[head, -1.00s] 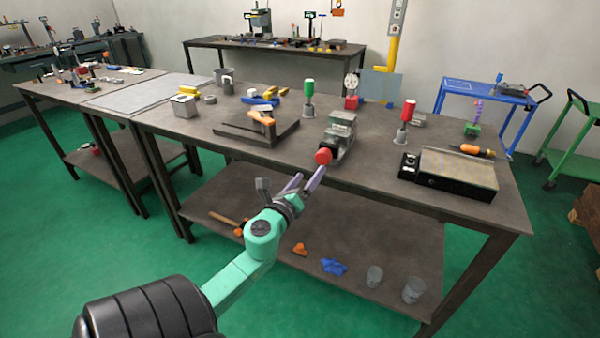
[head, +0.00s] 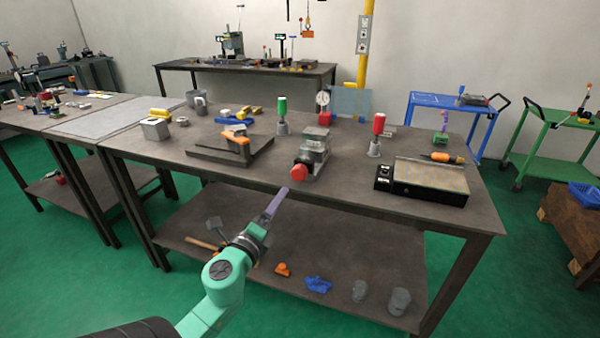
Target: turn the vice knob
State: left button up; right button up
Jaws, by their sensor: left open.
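The vice (head: 314,150) is a small grey metal block that stands near the front edge of the workbench. Its red round knob (head: 299,172) faces me at the bench's front edge. My left gripper (head: 272,208) is below and a little to the left of the knob, in front of the bench edge. One purple finger points up toward the knob; the other finger is mostly hidden behind the wrist. My right gripper is not in view.
On the workbench (head: 345,187), a dark plate with an orange clamp (head: 238,142) lies left of the vice. A black box with a tan top (head: 430,178) lies right. The lower shelf (head: 330,255) holds loose items.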

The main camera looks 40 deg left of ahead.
aim_at(297, 176)
pick_arm(q)
jog(key=w+a+n, duration=0.1)
jog(key=w+n, duration=0.3)
jog(key=n, duration=0.3)
jog(key=w+a+n+p, duration=0.1)
jog(key=w+a+n, duration=0.1)
jog(key=w+n, duration=0.3)
jog(key=w+a+n, duration=0.1)
jog(key=w+n, duration=0.4)
jog(key=n, duration=0.6)
jog(key=shift+a+r+p, duration=0.1)
jog(key=shift+a+p, duration=0.1)
jog(key=shift+p, duration=0.1)
jog(key=shift+s, duration=0.1)
jog(key=shift+c, duration=0.3)
jog(key=c, duration=1.3)
jog(key=shift+m, duration=0.3)
